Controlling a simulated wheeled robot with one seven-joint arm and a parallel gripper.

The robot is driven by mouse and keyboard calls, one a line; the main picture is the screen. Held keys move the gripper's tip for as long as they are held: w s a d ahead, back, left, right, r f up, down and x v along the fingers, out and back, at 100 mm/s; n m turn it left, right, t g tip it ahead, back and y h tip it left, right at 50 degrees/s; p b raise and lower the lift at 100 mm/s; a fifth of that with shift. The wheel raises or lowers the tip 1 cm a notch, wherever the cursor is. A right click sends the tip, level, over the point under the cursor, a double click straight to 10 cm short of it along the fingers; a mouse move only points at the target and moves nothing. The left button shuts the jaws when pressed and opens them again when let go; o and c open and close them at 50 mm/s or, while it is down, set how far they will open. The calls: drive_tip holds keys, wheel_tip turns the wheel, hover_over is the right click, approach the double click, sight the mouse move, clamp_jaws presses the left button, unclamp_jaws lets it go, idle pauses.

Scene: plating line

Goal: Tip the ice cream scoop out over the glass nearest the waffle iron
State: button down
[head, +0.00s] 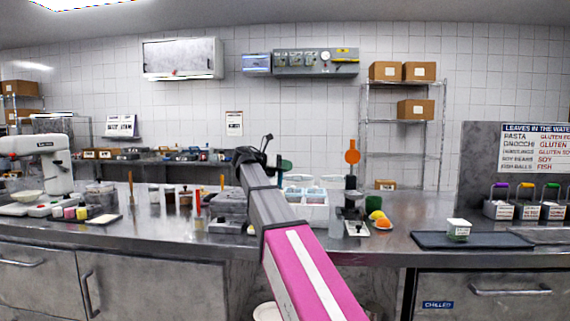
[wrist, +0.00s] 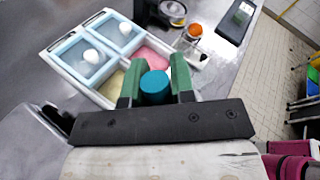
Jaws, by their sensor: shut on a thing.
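My gripper (wrist: 154,84) shows in the wrist view with its green fingers shut on a teal round-ended thing (wrist: 155,90), which looks like the scoop's handle. The scoop's bowl is hidden, so I cannot tell whether it holds ice cream. In the head view my arm reaches over the counter and a green finger (head: 285,165) shows above the white tubs (head: 316,213). A dark-filled glass (head: 170,201) stands left of my arm among similar ones. A grey box-like appliance (head: 229,201) beside them may be the waffle iron; I cannot tell.
In the wrist view, the white tub case (wrist: 60,66) lies under and ahead of my gripper. A dark stand (head: 352,197) with yellow and orange fruit (head: 378,218) is to the right. A dark mat (head: 480,240) lies further right. A mixer (head: 45,160) stands far left.

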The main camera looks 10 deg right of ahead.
drive_tip(key=s+a+m+h, duration=0.1)
drive_tip(key=s+m+h, duration=0.2)
drive_tip(key=s+m, duration=0.2)
drive_tip(key=s+a+m+t+h, duration=0.1)
drive_tip(key=s+a+m+h, duration=0.1)
drive_tip(key=s+m, duration=0.3)
drive_tip(key=shift+s+a+f+h, duration=0.25)
drive_tip(key=shift+s+f+h, duration=0.05)
drive_tip(key=shift+h, duration=0.3)
idle(0.5)
idle(1.1)
